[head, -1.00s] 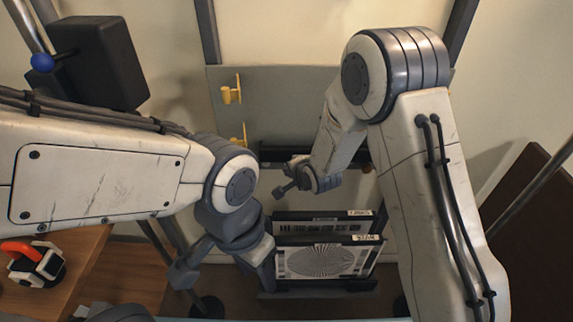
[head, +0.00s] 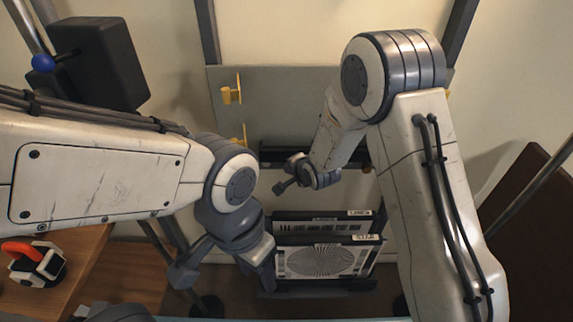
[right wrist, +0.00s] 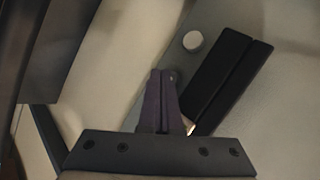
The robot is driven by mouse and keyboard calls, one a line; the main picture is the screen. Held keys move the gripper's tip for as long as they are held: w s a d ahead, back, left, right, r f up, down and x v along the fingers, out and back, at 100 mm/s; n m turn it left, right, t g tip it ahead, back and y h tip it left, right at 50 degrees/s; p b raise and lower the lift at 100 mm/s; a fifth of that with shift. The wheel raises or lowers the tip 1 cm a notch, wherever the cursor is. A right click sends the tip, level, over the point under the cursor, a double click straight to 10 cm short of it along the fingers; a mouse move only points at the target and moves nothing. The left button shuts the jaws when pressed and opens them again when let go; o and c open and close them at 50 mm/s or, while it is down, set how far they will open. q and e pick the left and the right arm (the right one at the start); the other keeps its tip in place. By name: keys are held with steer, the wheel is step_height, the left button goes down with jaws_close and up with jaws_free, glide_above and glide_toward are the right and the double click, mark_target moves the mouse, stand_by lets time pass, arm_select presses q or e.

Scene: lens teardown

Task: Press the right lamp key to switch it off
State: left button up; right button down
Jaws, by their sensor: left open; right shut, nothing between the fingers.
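My right gripper (head: 312,177) is in front of the grey panel (head: 290,100), close to the black bar (head: 330,155). In the right wrist view its fingers (right wrist: 163,85) are shut and empty. A white round button (right wrist: 192,40) lies beyond the fingertips, up and to the right. A small dark round spot (right wrist: 173,76) is right by the tips; whether they touch it cannot be told. I cannot tell which of these is the right lamp key, and no key shows clearly in the head view.
Two printed plates stand in a dark rack, the front one (head: 325,262) with a fan pattern. Yellow hooks (head: 231,93) stick out of the panel's left side. A black box (head: 95,62) is at upper left. A red-handled item (head: 38,262) sits on the wooden table.

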steer(key=shift+w+r, duration=0.1)
steer(key=shift+w, duration=0.25)
stand_by(0.3)
steer(key=shift+s, duration=0.95)
steer(key=shift+s, duration=0.1)
steer(key=s, duration=0.6)
steer(key=shift+b, duration=0.4)
